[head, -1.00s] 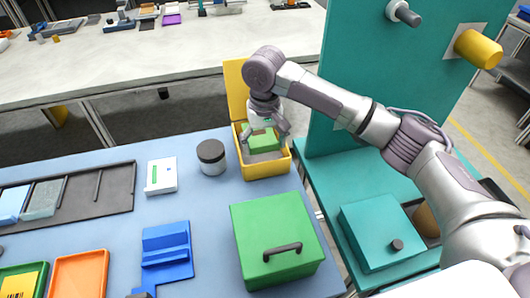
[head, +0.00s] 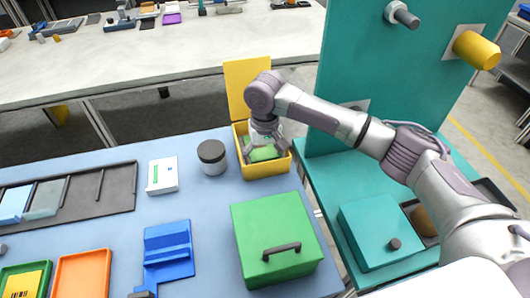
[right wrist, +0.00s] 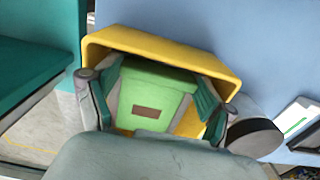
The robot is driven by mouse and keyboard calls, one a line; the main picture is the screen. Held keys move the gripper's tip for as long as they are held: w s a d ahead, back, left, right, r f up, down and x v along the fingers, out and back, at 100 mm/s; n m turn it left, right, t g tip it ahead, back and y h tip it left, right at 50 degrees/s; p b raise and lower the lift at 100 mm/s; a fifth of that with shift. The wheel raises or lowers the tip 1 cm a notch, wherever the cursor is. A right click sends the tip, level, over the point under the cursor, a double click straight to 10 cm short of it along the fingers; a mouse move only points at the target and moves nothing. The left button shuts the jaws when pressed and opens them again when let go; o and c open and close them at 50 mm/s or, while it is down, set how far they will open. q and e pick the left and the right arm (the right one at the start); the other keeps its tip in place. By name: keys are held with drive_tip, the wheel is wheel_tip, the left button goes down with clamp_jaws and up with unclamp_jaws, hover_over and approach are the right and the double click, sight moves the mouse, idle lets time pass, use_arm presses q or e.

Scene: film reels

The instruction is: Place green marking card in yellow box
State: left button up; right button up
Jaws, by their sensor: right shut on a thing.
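The green marking card (head: 264,153) is inside the open yellow box (head: 268,170) at the back of the blue table. It also shows in the right wrist view (right wrist: 150,97), with a small brown patch on its face, framed by the rim of the yellow box (right wrist: 165,42). My right gripper (head: 263,150) reaches down into the box and is shut on the card, one finger on each side of it. Whether the card touches the box floor is hidden. My left gripper is not in view.
A jar with a dark lid (head: 212,157) stands just left of the box. A green box with a handle (head: 277,240) is in front. The teal panel (head: 400,90) rises to the right. A blue holder (head: 167,250) stands front left.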

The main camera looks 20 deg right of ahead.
drive_tip(key=o, duration=1)
drive_tip(key=shift+r+b, duration=0.25)
drive_tip(key=shift+b, duration=0.2)
wheel_tip(320, 180, up, 13)
drive_tip(key=shift+f, duration=0.1)
